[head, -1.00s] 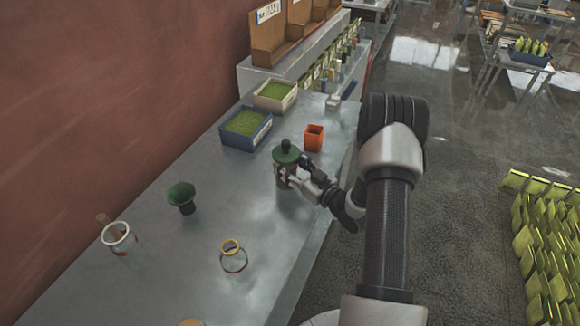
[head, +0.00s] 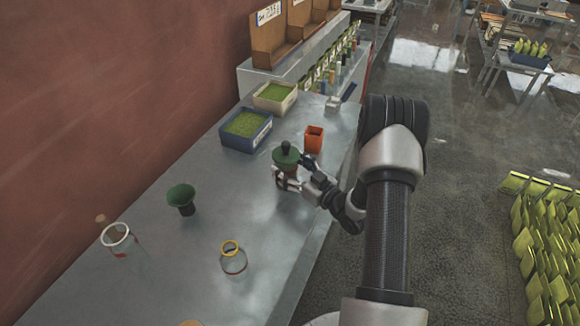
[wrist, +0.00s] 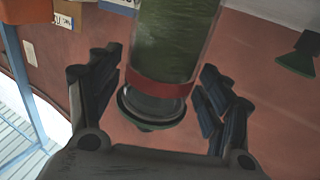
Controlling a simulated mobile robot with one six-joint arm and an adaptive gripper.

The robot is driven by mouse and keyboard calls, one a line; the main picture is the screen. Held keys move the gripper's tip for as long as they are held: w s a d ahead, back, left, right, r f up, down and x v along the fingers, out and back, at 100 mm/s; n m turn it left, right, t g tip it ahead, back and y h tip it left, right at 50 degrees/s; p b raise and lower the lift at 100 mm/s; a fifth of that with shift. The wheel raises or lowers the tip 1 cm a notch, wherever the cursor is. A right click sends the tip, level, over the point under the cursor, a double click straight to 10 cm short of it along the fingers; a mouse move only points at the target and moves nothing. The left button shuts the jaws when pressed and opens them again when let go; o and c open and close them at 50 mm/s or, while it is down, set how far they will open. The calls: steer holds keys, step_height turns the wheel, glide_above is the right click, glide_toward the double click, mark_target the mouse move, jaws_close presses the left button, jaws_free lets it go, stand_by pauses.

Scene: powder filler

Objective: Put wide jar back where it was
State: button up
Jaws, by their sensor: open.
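A clear jar with green contents and a red band (wrist: 160,88) stands upright on the steel bench; it looks like the wide jar. A dark green, knobbed top (head: 287,156) sits over it in the head view. The wrist view is upside down, so the jar's rim shows low in that picture. My gripper (head: 290,178) is around the jar; in the wrist view its open fingers (wrist: 160,88) lie on both sides, with gaps visible. The jar's lower end is outside the wrist view.
An orange open container (head: 314,139) stands close behind the jar. Blue (head: 262,141) and cream (head: 291,101) bins of green material stand farther back. A green funnel (head: 182,198), a yellow-rimmed jar (head: 233,262) and a white-rimmed jar (head: 117,236) stand nearer. The bench between them is clear.

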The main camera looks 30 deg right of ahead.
steer(key=p+v, duration=0.2)
steer(key=v, duration=1)
steer(key=w+r+n+g+h, duration=0.2)
steer(key=w+r+g+h, duration=0.2)
steer(key=w+r, duration=0.25)
steer(key=s+a+r+m+g+h, duration=0.3)
steer(key=s+r+g+h, duration=0.1)
steer(key=r, duration=0.7)
steer(key=s+a+r+m+g+y, duration=0.1)
steer(key=s+a+r+g, duration=0.1)
steer(key=s+a, duration=0.6)
steer(key=s+a+r+m+g+y, duration=0.1)
steer(key=s+a+r+g+y, duration=0.1)
steer(key=s+a, duration=0.7)
steer(key=s, duration=0.7)
steer(key=shift+a+g, duration=0.15)
steer(key=shift+g, duration=0.25)
